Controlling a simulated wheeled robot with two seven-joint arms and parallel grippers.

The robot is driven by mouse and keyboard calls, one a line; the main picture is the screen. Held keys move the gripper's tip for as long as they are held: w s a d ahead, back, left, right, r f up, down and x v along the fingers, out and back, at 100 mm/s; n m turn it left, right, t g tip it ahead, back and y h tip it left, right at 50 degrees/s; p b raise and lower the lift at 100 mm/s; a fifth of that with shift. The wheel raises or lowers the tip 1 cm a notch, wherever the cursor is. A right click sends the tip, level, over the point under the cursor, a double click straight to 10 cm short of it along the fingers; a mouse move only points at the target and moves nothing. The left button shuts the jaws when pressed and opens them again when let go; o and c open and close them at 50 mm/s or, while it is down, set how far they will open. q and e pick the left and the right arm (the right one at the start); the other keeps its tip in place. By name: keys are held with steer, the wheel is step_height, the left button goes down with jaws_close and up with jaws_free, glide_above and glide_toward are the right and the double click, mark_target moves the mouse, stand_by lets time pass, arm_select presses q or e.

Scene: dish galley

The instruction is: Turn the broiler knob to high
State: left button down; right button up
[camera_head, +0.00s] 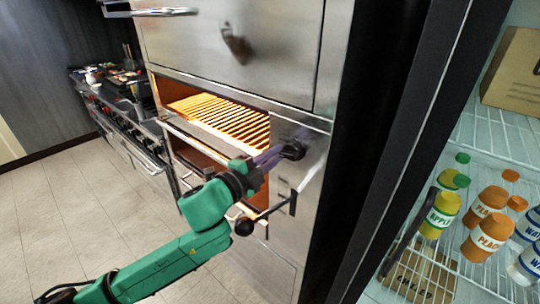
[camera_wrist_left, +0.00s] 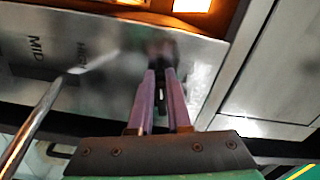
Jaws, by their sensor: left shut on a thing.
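The broiler knob (camera_head: 294,150) is a dark round knob on the steel front panel, right of the glowing broiler opening. My left gripper (camera_head: 278,154) reaches it from the left, its purple fingers shut on the knob. In the left wrist view the two fingers (camera_wrist_left: 161,85) point at the panel, and the knob (camera_wrist_left: 161,47) is a dark blur at their tips. The word MID (camera_wrist_left: 36,47) and a fainter word beside it show on the panel, left of the fingers. The knob's pointer setting cannot be made out. My right gripper is not in view.
At the right is an open fridge with bottles (camera_head: 484,236) on wire shelves. A range (camera_head: 120,100) stands at the back left; tiled floor is clear.

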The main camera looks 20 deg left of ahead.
arm_select(q)
steer(key=shift+s+d+r, duration=0.1)
steer(key=shift+d+r, duration=0.05)
steer(key=shift+d, duration=0.1)
steer(key=shift+c, duration=2.2)
jaws_free()
steer(key=shift+h, duration=0.3)
steer(key=shift+o, duration=0.8)
steer(key=shift+d, duration=0.35)
steer(key=shift+w+d, duration=0.25)
steer(key=shift+d, duration=0.15)
steer(key=shift+s+a, duration=0.2)
steer(key=shift+a, duration=0.25)
steer(key=p+v, duration=0.2)
steer(key=v, duration=1.1)
steer(key=shift+s+d, duration=0.25)
steer(key=shift+s, duration=0.3)
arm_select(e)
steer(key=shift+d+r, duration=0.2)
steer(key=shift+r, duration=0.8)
